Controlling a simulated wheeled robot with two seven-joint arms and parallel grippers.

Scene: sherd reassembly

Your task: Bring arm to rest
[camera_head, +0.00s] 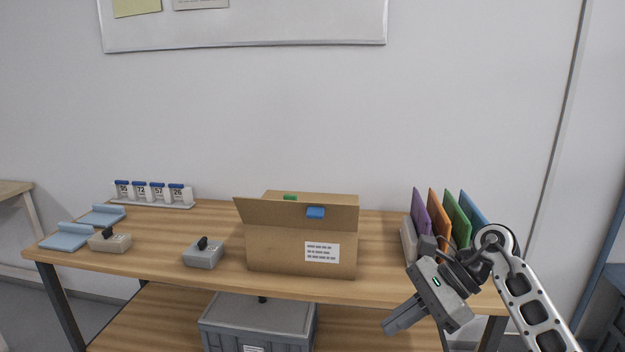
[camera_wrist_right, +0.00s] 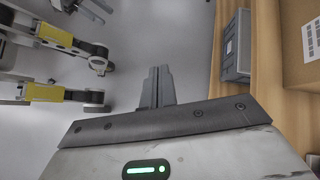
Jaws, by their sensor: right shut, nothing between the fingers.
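My right gripper (camera_head: 392,326) hangs in front of the table's front right edge in the head view, pointing down and to the left. Its fingers are shut with nothing between them. In the right wrist view the closed fingers (camera_wrist_right: 160,88) show against the grey floor. The right arm (camera_head: 528,300) comes in from the lower right. My left gripper does not show in the head view.
An open cardboard box (camera_head: 285,252) stands mid-table (camera_head: 150,215). Coloured folders (camera_head: 440,215) stand at the right, close behind my right gripper. A grey crate (camera_head: 258,325) sits below.

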